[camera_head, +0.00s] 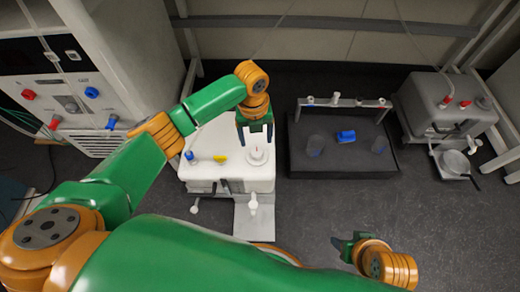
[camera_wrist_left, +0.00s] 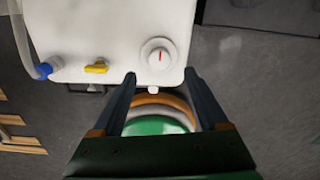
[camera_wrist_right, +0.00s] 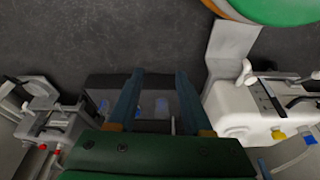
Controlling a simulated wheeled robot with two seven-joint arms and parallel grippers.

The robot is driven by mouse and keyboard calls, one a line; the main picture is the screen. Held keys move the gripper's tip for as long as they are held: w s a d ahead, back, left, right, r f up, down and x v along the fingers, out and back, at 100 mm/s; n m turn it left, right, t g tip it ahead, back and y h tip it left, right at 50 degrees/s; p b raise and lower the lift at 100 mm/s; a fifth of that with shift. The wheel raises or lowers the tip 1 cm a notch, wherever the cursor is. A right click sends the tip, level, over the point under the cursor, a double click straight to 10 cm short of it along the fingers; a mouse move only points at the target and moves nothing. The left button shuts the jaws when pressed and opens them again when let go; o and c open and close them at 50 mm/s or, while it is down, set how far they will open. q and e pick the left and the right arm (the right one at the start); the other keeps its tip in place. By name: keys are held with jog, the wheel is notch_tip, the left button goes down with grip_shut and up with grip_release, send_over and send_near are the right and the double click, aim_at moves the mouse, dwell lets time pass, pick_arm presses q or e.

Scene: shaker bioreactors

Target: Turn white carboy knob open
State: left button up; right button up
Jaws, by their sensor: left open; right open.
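The white carboy (camera_head: 217,152) stands on the floor left of centre in the head view. Its round white knob (camera_head: 258,155) with a red mark sits on the top near the right side; in the left wrist view the knob (camera_wrist_left: 159,56) is just beyond my fingertips. My left gripper (camera_head: 256,136) is open and empty, pointing down above the knob, not touching it as far as I can see. In the left wrist view the left gripper (camera_wrist_left: 160,80) has its fingers wide apart. My right gripper (camera_head: 343,246) is open and empty at the lower right, away from the carboy.
A yellow valve (camera_head: 220,158) and a blue cap (camera_head: 189,156) sit on the carboy's top. A black shaker tray (camera_head: 300,165) with vessels stands to the right. A grey unit (camera_head: 420,100) is at far right. A white cabinet (camera_head: 130,50) with coloured knobs stands left.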

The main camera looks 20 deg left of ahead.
aim_at(256, 153)
pick_arm(q)
notch_tip(256, 153, down, 4)
jog(key=shift+s+r+b, duration=0.1)
jog(key=shift+s+b, duration=0.05)
jog(key=shift+b, duration=0.9)
notch_tip(256, 153, down, 3)
jog(key=shift+r+b, duration=0.2)
jog(key=shift+b, duration=0.5)
jog(key=shift+f, duration=0.1)
grip_shut()
pick_arm(e)
jog(key=w+a+r+t+y, duration=0.1)
jog(key=w+a+r+t, duration=0.1)
jog(key=w+r+t, duration=0.4)
jog(key=w+a+r+t+y, duration=0.2)
jog(key=w+r+t, duration=0.5)
jog(key=r, duration=0.4)
jog(key=shift+w+a+r+n, duration=0.2)
jog(key=shift+w+a+n, duration=0.25)
jog(key=shift+w, duration=0.25)
